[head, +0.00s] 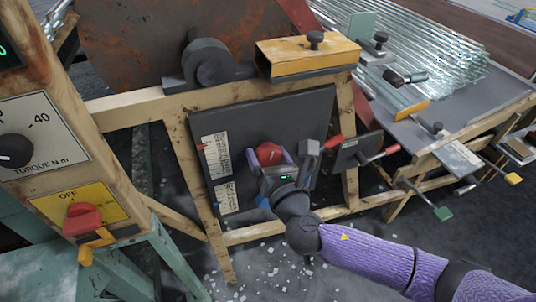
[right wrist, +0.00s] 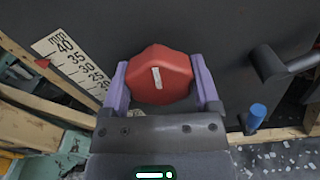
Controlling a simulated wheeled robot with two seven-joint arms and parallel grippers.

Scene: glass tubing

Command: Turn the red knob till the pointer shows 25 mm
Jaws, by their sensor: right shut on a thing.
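The red knob (head: 268,154) is on a dark upright panel (head: 262,115); in the right wrist view the knob (right wrist: 160,78) is faceted, with a near-vertical white mark. My right gripper (head: 270,158) is shut on it, with one purple finger on each side in the right wrist view (right wrist: 160,85). A white millimetre scale (right wrist: 75,62) lies left of the knob. The small red pointer (right wrist: 42,63) is at the scale's left edge, near 40, perhaps slightly toward 35. The scale also shows in the head view (head: 216,160). My left gripper is not in view.
A dark handle (right wrist: 285,62) and a blue cylinder (right wrist: 257,115) are right of the knob. A wooden frame (head: 180,150) surrounds the panel. Left stands a post with a red switch (head: 83,218). Glass tubes (head: 430,60) lie at the upper right. White fragments litter the floor.

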